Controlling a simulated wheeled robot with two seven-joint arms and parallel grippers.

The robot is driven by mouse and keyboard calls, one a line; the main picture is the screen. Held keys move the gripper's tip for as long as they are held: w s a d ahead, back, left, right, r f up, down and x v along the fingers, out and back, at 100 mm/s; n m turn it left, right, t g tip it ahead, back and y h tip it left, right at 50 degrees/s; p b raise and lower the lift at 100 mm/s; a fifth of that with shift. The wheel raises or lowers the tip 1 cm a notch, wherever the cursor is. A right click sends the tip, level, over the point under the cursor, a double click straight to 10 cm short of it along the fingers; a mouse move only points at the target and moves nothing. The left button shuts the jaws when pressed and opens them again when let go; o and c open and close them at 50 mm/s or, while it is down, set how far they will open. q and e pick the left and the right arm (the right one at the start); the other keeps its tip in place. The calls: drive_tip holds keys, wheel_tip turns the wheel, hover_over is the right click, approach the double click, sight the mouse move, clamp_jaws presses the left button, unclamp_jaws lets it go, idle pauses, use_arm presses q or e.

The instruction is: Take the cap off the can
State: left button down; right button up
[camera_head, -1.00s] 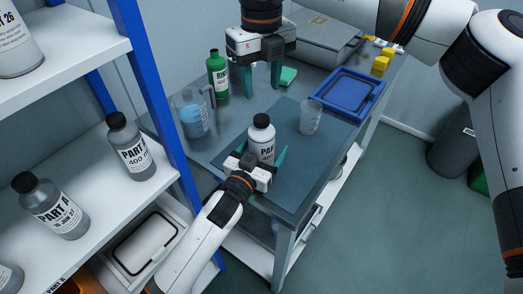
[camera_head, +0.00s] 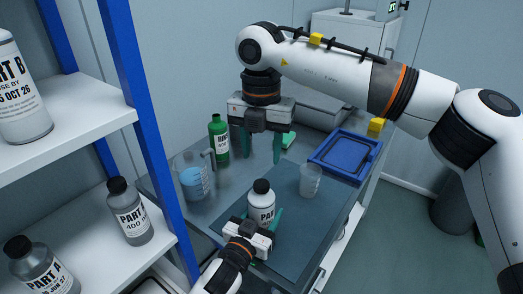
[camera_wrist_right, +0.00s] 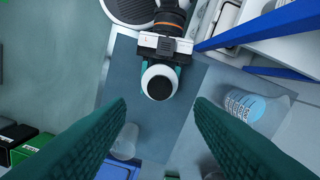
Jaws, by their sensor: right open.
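The can is a white bottle with a dark-lettered label (camera_head: 261,214), upright on a dark mat on the table. Its black cap (camera_head: 261,186) is on top; the right wrist view shows the cap (camera_wrist_right: 159,88) from above. My left gripper (camera_head: 259,219) is low at the can, with a teal finger against each side. My right gripper (camera_head: 262,162) is open and empty, pointing down above and behind the can. In the right wrist view its fingers (camera_wrist_right: 160,105) spread wide, with the cap centred between them and slightly beyond the tips.
A clear cup (camera_head: 310,181) stands right of the can. A jug with blue liquid (camera_head: 193,181) and a green bottle (camera_head: 219,140) stand to the left. A blue tray (camera_head: 345,152) lies at the right. A shelf with bottles (camera_head: 130,212) borders the left.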

sight(261, 184)
drive_tip(key=m, duration=1.2)
drive_tip(key=shift+f+m, duration=0.15)
drive_tip(key=shift+m, duration=0.15)
wheel_tip(261, 184, down, 8)
drive_tip(key=shift+r, duration=0.15)
